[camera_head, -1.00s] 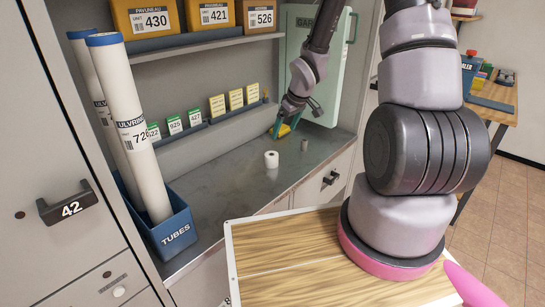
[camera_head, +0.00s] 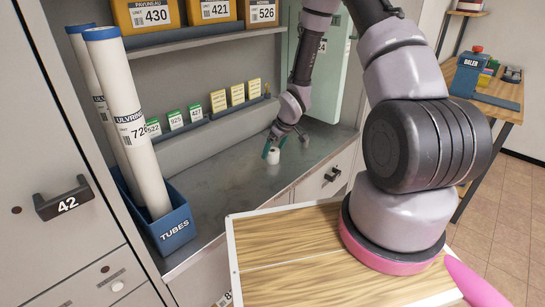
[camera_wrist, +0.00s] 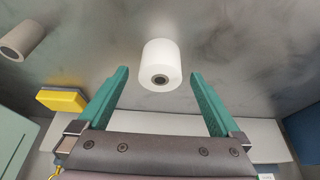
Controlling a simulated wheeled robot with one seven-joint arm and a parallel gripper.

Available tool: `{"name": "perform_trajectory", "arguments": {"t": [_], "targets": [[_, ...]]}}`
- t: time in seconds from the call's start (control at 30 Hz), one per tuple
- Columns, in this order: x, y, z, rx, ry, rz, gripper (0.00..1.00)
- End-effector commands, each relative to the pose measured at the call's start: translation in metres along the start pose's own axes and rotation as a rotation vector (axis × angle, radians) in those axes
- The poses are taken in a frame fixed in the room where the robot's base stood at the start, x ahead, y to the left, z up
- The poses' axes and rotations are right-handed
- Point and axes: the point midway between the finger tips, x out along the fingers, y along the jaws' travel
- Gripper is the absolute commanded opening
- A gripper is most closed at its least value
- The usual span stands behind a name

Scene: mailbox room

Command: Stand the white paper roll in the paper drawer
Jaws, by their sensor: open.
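The white paper roll (camera_head: 273,157) stands upright on the grey counter (camera_head: 226,185). My gripper (camera_head: 274,153) is open at the roll, its green fingers pointing down. In the wrist view the roll (camera_wrist: 161,62) lies centred at the fingertips, with its near end just between them and a gap on both sides. A closed drawer front with a dark handle (camera_head: 332,174) shows below the counter's front edge; I cannot read whether it is the paper drawer. No open drawer is visible.
A grey-brown cylinder (camera_wrist: 22,38) and a yellow block (camera_wrist: 62,99) are left of the roll in the wrist view. A blue tubes bin (camera_head: 175,232) with tall tubes stands at the counter's left. Shelves with boxes (camera_head: 152,15) are behind. The mid-counter is clear.

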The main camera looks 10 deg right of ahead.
Motion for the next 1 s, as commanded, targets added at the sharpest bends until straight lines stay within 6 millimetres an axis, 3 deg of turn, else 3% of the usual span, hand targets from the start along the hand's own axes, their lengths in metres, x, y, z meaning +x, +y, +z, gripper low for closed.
{"name": "perform_trajectory", "arguments": {"t": [0.27,0.3,0.5,0.57,0.83,1.0], "targets": [[0.006,0.0,0.0,0.0,0.0,0.0,1.0],[0.006,0.0,0.0,0.0,0.0,0.0,0.96],[0.006,0.0,0.0,0.0,0.0,0.0,0.2],[0.006,0.0,0.0,0.0,0.0,0.0,0.0],[0.001,0.001,-0.003,0.001,0.002,0.001,0.0],[-0.025,0.002,-0.014,0.001,0.004,0.003,0.0]]}}
